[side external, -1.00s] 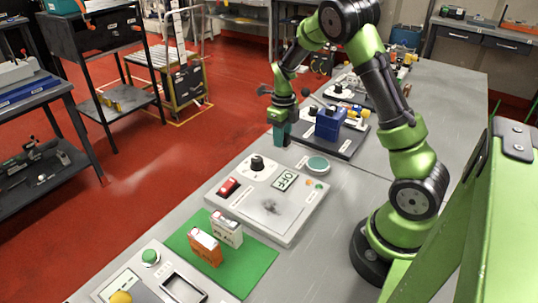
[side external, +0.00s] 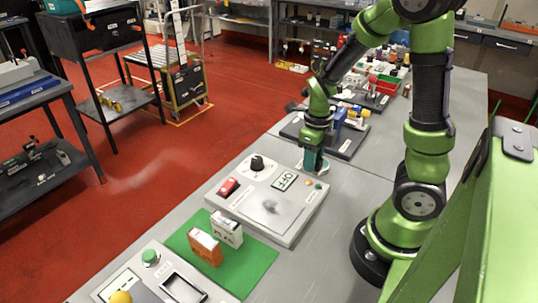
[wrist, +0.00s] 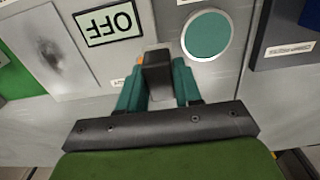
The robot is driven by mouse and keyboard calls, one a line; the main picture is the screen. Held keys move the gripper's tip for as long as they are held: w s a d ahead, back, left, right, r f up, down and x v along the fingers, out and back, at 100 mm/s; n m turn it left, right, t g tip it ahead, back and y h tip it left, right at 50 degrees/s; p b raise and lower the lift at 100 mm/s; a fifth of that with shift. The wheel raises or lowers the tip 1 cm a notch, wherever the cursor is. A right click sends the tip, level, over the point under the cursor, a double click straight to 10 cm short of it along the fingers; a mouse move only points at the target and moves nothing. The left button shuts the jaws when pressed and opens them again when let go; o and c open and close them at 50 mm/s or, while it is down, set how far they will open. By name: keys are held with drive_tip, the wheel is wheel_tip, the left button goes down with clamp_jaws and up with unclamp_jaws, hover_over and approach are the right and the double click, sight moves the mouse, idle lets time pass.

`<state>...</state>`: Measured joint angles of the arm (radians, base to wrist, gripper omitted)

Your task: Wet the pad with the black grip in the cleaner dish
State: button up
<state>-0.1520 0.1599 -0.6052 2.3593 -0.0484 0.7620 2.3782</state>
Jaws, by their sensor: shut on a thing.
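My gripper (wrist: 158,88) is shut on the dark grip (wrist: 157,72) of the pad, which sits between its two teal fingers in the wrist view. The pad's underside is hidden from both views. The cleaner dish (wrist: 207,36) is round with a pale rim and teal inside, just beyond and right of the held grip in the wrist view. In the side view my gripper (side external: 313,160) is at the dish and covers most of it. I cannot tell whether the pad touches it.
A grey panel (side external: 235,205) with an OFF display (side external: 284,180), a red switch (side external: 228,187), a black knob (side external: 257,163) and a dark smudge lies near. A green mat (side external: 255,265) holds an orange and a white box. A dark tray (side external: 345,147) with a blue block stands behind.

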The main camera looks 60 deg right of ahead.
drive_tip(key=o, duration=0.4)
drive_tip(key=shift+c, duration=1.4)
drive_tip(key=shift+d, duration=0.4)
drive_tip(key=w+d+r, duration=0.1)
drive_tip(key=d+r, duration=0.3)
drive_tip(key=d, duration=0.2)
drive_tip(key=shift+a+f, duration=0.1)
drive_tip(key=shift+f, duration=2.9)
drive_tip(key=shift+f, duration=0.6)
wheel_tip(320, 180, up, 7)
